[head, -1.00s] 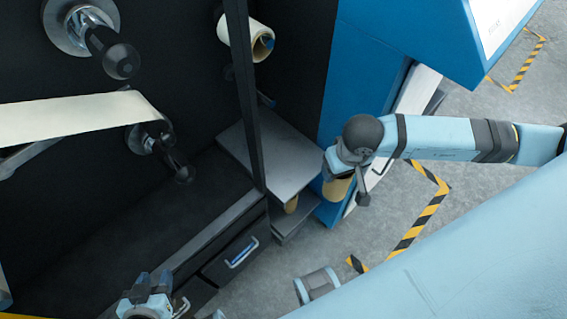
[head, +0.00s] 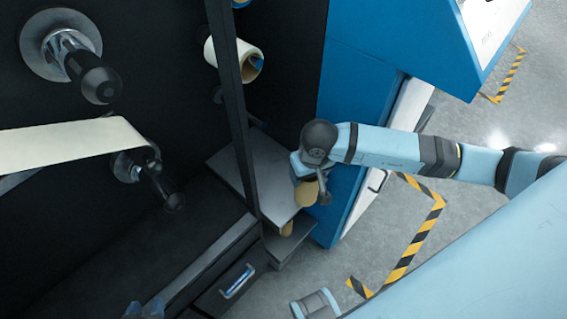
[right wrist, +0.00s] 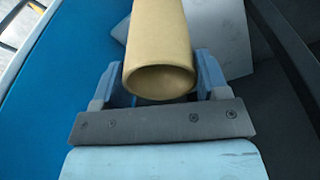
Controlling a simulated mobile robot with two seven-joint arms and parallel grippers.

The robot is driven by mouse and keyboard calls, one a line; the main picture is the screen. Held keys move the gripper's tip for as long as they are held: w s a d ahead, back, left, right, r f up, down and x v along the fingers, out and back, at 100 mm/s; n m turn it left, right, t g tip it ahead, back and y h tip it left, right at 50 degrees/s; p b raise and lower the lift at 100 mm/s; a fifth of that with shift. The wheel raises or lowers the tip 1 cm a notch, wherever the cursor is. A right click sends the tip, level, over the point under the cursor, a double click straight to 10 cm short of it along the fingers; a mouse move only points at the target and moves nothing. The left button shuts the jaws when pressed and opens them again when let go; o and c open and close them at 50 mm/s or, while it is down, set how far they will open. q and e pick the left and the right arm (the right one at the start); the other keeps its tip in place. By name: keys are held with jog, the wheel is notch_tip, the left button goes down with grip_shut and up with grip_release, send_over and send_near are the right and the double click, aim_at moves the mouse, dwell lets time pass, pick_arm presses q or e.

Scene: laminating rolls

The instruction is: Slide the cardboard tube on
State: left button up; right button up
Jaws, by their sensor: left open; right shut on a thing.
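A tan cardboard tube (head: 307,193) hangs below my right gripper (head: 312,175) in the head view, beside the blue cabinet. In the right wrist view the tube (right wrist: 160,45) lies between the two fingers of my right gripper (right wrist: 160,80), its open end facing the camera. Two dark spindles stick out of the black machine wall, an upper one (head: 95,80) and a lower one (head: 163,187); the tube is well to the right of both. My left gripper (head: 145,311) is open at the bottom edge, mostly cut off.
A cream web (head: 65,146) runs in from the left to the lower spindle. A cream roll (head: 230,60) sits behind a dark upright post (head: 233,120). A grey shelf (head: 262,175) lies below, with another tan piece (head: 287,228) under it. A blue cabinet (head: 345,180) stands right.

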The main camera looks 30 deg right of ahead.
jog(key=w+a+f, duration=0.2)
jog(key=w+f, duration=0.1)
jog(key=w, duration=0.5)
jog(key=shift+a, duration=0.35)
jog(key=shift+w+f+b, duration=0.1)
jog(key=shift+f+b, duration=0.05)
jog(key=shift+b, duration=0.15)
jog(key=shift+f, duration=0.15)
jog(key=o, duration=1.1)
jog(key=shift+o, duration=0.2)
